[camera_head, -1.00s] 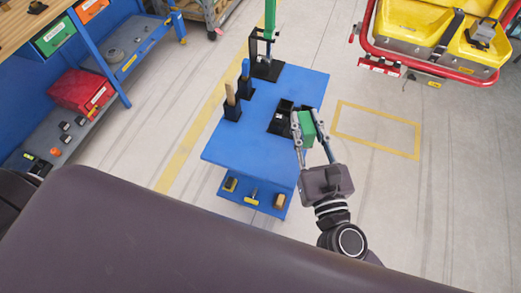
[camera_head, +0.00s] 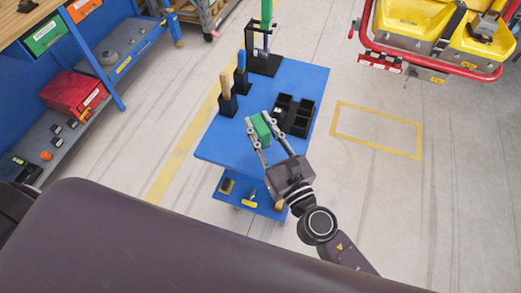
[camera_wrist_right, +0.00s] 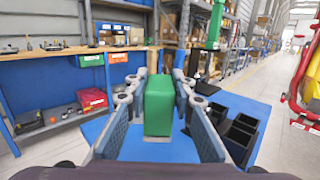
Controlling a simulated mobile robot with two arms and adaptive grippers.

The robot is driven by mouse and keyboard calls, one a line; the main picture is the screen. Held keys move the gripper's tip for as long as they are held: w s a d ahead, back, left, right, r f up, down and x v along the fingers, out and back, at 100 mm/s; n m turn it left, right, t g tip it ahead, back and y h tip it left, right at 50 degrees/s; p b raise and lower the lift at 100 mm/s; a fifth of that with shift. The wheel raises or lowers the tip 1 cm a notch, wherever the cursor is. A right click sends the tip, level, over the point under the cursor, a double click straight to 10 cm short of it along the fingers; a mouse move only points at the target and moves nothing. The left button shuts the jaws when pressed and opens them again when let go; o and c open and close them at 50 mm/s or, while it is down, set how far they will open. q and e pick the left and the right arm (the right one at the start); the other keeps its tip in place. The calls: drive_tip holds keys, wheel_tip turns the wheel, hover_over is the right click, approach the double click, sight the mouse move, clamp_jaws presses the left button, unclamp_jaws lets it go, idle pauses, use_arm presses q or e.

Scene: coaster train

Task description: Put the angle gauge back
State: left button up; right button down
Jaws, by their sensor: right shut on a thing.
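My right gripper (camera_head: 258,119) is shut on a green block-shaped thing (camera_head: 262,128), perhaps the angle gauge; no scale or marking on it can be read. It stands upright between the two fingers in the right wrist view (camera_wrist_right: 159,105). The gripper is over the blue table (camera_head: 218,142), just left of a black compartment tray (camera_head: 298,124). The tray also shows at the right in the right wrist view (camera_wrist_right: 240,132). A small light thing shows in its left part. I cannot tell how high the green block is above the table. My left gripper is not in view.
Black holders with a wooden-handled tool (camera_head: 226,86) and a blue-handled tool (camera_head: 241,62) stand at the table's left. A tall black stand (camera_head: 263,60) with a green upright is at the back. A red-framed cart (camera_head: 425,62) with yellow bins stands right. Floor right of the table is clear.

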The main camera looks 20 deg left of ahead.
wheel_tip(320, 180, down, 3)
drive_tip(key=shift+f+b, duration=0.15)
drive_tip(key=shift+b, duration=0.75)
wheel_tip(320, 180, down, 4)
drive_tip(key=b, duration=0.3)
drive_tip(key=shift+f+b, duration=0.15)
drive_tip(key=shift+b, duration=0.2)
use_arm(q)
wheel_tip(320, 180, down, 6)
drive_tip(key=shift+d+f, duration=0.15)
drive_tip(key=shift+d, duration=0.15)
use_arm(e)
drive_tip(key=c, duration=1.7)
unclamp_jaws()
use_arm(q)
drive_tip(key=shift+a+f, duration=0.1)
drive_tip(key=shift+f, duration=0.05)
use_arm(e)
drive_tip(key=shift+o, duration=0.2)
